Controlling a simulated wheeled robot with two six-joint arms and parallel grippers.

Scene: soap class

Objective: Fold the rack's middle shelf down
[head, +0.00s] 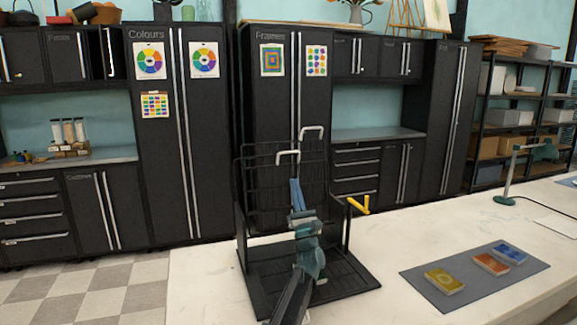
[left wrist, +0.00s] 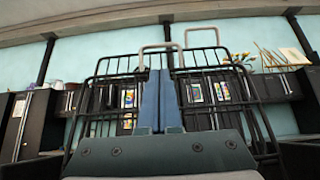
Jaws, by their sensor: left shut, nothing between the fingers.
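The black wire rack (head: 337,272) stands on the white worktop, its bottom shelf lying flat. Above it, wire shelf panels stand upright against the back; a nearer panel has a pale handle (head: 288,153) on its top edge, and a second pale handle (head: 311,131) sits higher and to the right. Both handles also show in the left wrist view, the nearer handle (left wrist: 142,58) partly behind the fingers. My left gripper (head: 295,181) is shut and empty, pointing up in front of the upright panels, below the nearer handle. In the left wrist view its blue fingers (left wrist: 159,75) are together. My right gripper is out of view.
A yellow crank-like lever (head: 358,205) sticks out at the rack's right side. A grey mat (head: 420,273) with three soap bars lies on the worktop (head: 400,235) to the right. A green lamp-like stand (head: 507,180) is farther right. Dark cabinets stand behind.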

